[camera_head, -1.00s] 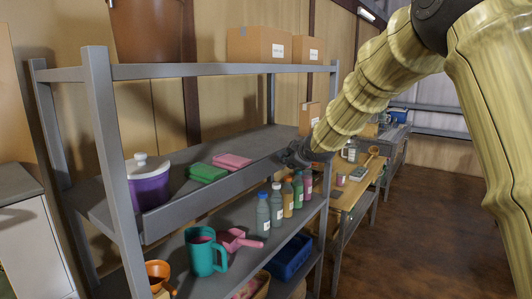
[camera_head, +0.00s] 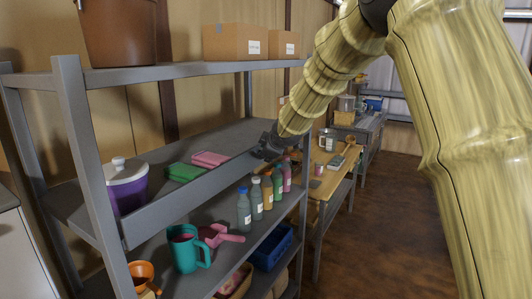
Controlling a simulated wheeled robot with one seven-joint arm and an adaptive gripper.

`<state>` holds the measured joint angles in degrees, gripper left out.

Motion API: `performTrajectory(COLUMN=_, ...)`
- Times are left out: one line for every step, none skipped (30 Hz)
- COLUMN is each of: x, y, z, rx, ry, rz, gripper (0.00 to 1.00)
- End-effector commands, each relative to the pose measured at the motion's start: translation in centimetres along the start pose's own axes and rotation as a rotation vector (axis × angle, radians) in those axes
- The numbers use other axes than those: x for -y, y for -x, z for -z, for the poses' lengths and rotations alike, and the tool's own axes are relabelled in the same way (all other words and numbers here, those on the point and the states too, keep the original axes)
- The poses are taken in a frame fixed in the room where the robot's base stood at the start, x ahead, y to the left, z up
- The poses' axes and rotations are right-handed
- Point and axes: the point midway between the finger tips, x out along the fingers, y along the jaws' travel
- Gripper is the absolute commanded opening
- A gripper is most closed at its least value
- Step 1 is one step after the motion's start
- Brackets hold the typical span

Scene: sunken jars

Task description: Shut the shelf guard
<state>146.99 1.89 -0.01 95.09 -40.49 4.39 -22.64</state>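The shelf guard (camera_head: 190,198) is a long grey panel along the front of the middle shelf of a grey metal rack. It runs from the left front post towards the right end. My gripper (camera_head: 270,149) is small and dark in the head view, at the guard's far right end. It appears to touch or nearly touch the guard there; I cannot tell which. Its fingers are too small and dark to show whether they are open or shut. Behind the guard stand a purple pot with a white lid (camera_head: 127,187), a green folded cloth (camera_head: 186,173) and a pink one (camera_head: 210,159).
Boxes (camera_head: 234,42) and a brown bucket (camera_head: 118,35) stand on top. A wooden table (camera_head: 328,183) is beyond. The floor (camera_head: 385,225) at right is clear.

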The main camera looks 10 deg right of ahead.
Motion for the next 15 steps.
performTrajectory(x=-0.29, y=0.09, z=0.3, rx=-0.004, ry=0.001, rz=-0.004, gripper=0.35)
performTrajectory(x=-0.28, y=0.09, z=0.3, rx=-0.004, ry=0.001, rz=-0.004, gripper=0.4)
performTrajectory(x=-0.25, y=0.08, z=0.28, rx=-0.004, ry=0.001, rz=-0.004, gripper=0.47)
performTrajectory(x=-0.22, y=0.07, z=0.26, rx=-0.004, ry=0.001, rz=-0.003, gripper=0.49)
performTrajectory(x=-0.2, y=0.06, z=0.25, rx=-0.003, ry=0.001, rz=-0.003, gripper=0.49)
performTrajectory(x=-0.17, y=0.05, z=0.23, rx=-0.003, ry=0.001, rz=-0.003, gripper=0.49)
performTrajectory(x=-0.15, y=0.04, z=0.22, rx=-0.003, ry=0.001, rz=-0.002, gripper=0.49)
performTrajectory(x=-0.13, y=0.04, z=0.2, rx=-0.003, ry=0.001, rz=-0.002, gripper=0.49)
performTrajectory(x=-0.11, y=0.03, z=0.19, rx=-0.002, ry=0.001, rz=-0.002, gripper=0.49)
performTrajectory(x=-0.1, y=0.03, z=0.19, rx=-0.002, ry=0.001, rz=-0.002, gripper=0.49)
performTrajectory(x=-0.09, y=0.02, z=0.17, rx=-0.002, ry=0.001, rz=-0.002, gripper=0.49)
performTrajectory(x=-0.08, y=0.03, z=0.17, rx=-0.002, ry=0.001, rz=-0.001, gripper=0.49)
performTrajectory(x=-0.08, y=0.06, z=0.16, rx=-0.002, ry=0.001, rz=-0.001, gripper=0.49)
performTrajectory(x=-0.09, y=0.12, z=0.16, rx=-0.002, ry=0.001, rz=-0.001, gripper=0.49)
performTrajectory(x=-0.1, y=0.26, z=0.17, rx=-0.002, ry=0.001, rz=-0.002, gripper=0.49)
